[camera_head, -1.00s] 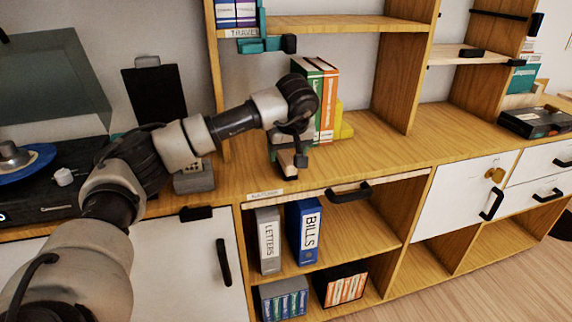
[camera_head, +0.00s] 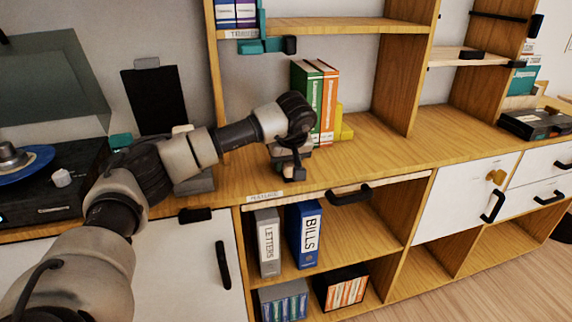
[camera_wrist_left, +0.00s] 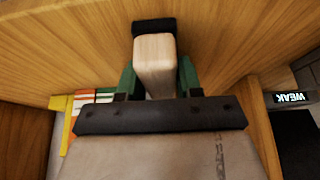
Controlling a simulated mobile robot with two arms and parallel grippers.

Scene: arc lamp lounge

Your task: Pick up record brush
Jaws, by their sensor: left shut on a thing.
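The record brush is a pale wooden block with a black end. It shows clearly in the left wrist view (camera_wrist_left: 154,62), between the two green fingers of my left gripper (camera_wrist_left: 158,80). In the head view my left gripper (camera_head: 291,165) is low at the wooden counter top, in front of the upright green and orange books. It is shut on the brush, which is mostly hidden there by the gripper. I cannot tell whether the brush still touches the counter. My right gripper is not in view.
A green book (camera_head: 309,86) and an orange book (camera_head: 328,105) stand behind the gripper, with a yellow bookend (camera_head: 343,124) beside them. A turntable (camera_head: 38,193) is at the left. Shelves rise above.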

